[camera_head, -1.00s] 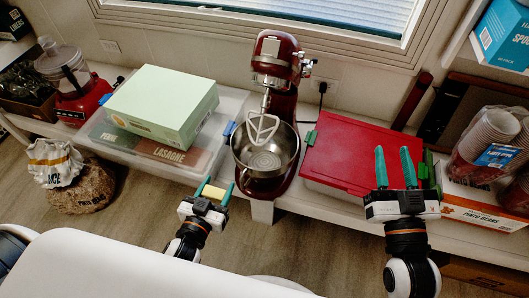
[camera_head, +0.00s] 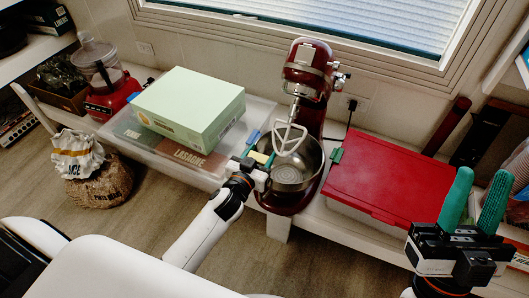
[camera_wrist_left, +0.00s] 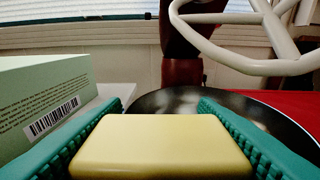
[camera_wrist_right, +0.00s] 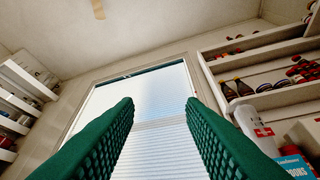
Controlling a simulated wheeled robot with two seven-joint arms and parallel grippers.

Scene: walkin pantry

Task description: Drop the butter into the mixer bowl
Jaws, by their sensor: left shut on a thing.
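The butter (camera_wrist_left: 160,146) is a pale yellow block between the green fingers of my left gripper (camera_wrist_left: 160,125), which is shut on it. In the head view my left gripper (camera_head: 262,152) is at the left rim of the metal mixer bowl (camera_head: 297,172). The bowl also shows behind the butter in the left wrist view (camera_wrist_left: 185,98). The red stand mixer (camera_head: 318,62) has its head raised, with a white beater (camera_head: 290,140) hanging above the bowl. My right gripper (camera_head: 474,205) is open and empty at the right; its spread fingers show in the right wrist view (camera_wrist_right: 160,125).
A pale green box (camera_head: 190,105) lies on a clear container (camera_head: 135,127) left of the mixer. A red-lidded bin (camera_head: 385,183) is at its right. A red food processor (camera_head: 108,98) stands at the far left. A brown sack (camera_head: 98,185) is on the floor.

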